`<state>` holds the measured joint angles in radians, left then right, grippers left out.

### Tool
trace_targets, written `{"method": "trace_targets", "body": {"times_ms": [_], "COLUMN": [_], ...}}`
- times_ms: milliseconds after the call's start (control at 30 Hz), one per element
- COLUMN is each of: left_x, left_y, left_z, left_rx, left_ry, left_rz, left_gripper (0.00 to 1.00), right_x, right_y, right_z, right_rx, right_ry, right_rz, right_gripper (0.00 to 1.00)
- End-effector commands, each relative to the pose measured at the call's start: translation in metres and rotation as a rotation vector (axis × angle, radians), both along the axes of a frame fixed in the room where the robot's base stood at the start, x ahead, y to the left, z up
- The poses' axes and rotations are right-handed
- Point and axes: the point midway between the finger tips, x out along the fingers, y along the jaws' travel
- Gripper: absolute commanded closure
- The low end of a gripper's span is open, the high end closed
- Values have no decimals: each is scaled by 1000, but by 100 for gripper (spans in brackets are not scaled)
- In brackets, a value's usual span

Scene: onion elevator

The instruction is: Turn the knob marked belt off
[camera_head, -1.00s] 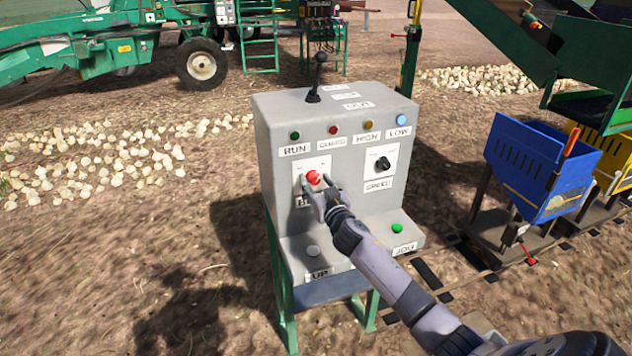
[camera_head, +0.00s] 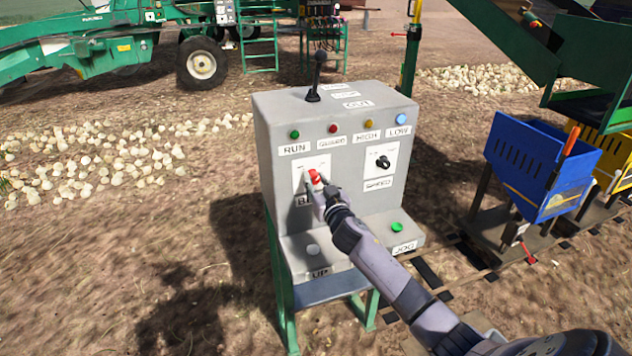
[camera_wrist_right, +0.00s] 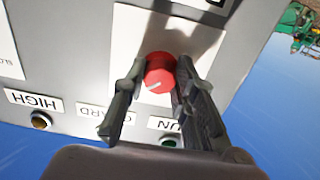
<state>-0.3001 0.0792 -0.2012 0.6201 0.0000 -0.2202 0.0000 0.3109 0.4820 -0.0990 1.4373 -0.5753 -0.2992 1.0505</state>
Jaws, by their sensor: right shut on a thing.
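The red knob (camera_head: 315,176) sits on a white plate on the front of the grey control box (camera_head: 345,215). A label below it is mostly hidden; only its first letter, B, shows. My right gripper (camera_head: 314,184) is at the knob, its fingers on either side and shut on it. In the right wrist view the red knob (camera_wrist_right: 160,70) shows between the two dark fingertips (camera_wrist_right: 158,80), with a white pointer mark on its face. My left gripper is not in view.
A black speed knob (camera_head: 383,162) is on the right of the panel. Lamps line the top, and a black lever (camera_head: 316,75) stands above. A green button (camera_head: 397,227) and a pale button (camera_head: 312,250) are on the lower ledge. A blue cart (camera_head: 540,170) stands at right.

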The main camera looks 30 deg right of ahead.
Motion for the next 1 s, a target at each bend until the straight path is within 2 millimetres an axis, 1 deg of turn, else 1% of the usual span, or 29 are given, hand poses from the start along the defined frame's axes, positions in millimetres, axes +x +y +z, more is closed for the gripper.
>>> {"method": "trace_targets", "body": {"times_ms": [267, 467, 667, 1000], "left_x": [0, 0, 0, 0], "left_y": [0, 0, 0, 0], "left_z": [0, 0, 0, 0], "left_rx": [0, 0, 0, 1], "left_ry": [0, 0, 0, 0], "left_rz": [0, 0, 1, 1], "left_gripper": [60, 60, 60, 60], "right_x": [0, 0, 0, 0], "right_y": [0, 0, 0, 0], "right_z": [0, 0, 0, 1], "right_rx": [-17, -91, -237, -550], "right_ry": [4, 22, 56, 131], "right_rz": [0, 0, 0, 0], "right_gripper": [100, 100, 100, 100]}}
